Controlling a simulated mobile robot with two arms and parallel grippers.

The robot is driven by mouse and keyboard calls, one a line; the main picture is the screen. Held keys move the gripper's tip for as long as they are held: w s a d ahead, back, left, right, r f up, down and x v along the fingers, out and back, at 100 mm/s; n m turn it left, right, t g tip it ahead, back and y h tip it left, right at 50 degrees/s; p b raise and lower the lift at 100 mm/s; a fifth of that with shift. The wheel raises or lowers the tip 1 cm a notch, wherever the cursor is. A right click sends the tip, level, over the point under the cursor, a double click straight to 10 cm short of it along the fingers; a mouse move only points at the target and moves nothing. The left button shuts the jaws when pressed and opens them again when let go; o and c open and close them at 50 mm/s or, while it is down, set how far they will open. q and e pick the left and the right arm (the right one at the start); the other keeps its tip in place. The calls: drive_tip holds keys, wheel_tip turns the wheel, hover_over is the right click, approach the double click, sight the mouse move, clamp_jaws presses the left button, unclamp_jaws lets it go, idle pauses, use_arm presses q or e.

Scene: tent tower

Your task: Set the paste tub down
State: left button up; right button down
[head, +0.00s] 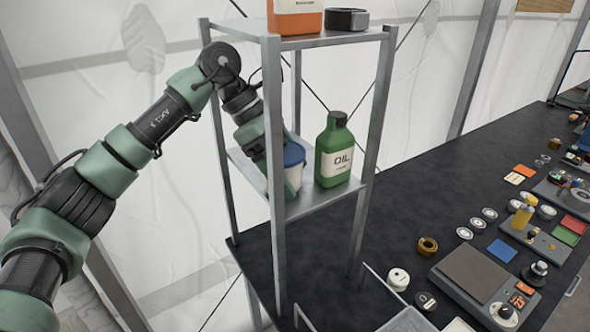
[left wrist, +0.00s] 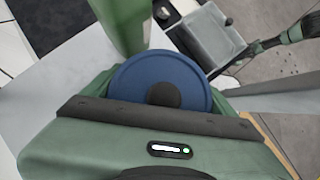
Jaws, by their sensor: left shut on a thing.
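The paste tub (head: 292,154), with a blue lid and a pale body, is at the middle shelf (head: 318,203) of the metal rack. Its blue lid (left wrist: 150,82) shows large in the left wrist view. My left gripper (head: 282,178) is shut on the tub and reaches in past the rack's front post, which hides part of it. I cannot tell whether the tub's base touches the shelf. A green oil bottle (head: 335,155) stands upright just right of the tub; its green side (left wrist: 118,25) also shows in the left wrist view. My right gripper is not in view.
An orange container (head: 295,18) and a dark strap-like roll (head: 346,19) sit on the rack's top shelf (head: 330,39). Rack posts stand close around my left arm. The black table (head: 405,215) at the right holds a scale (head: 475,275), discs and small parts.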

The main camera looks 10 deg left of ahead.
use_arm(q)
drive_tip(key=shift+d+f+p, duration=0.45)
drive_tip(key=shift+d+p, duration=0.1)
drive_tip(key=shift+d, duration=0.2)
drive_tip(key=shift+f, duration=0.2)
drive_tip(key=shift+a+f, duration=0.15)
drive_tip(key=shift+a, duration=0.1)
drive_tip(key=o, duration=1.4)
drive_tip(key=shift+d, duration=0.1)
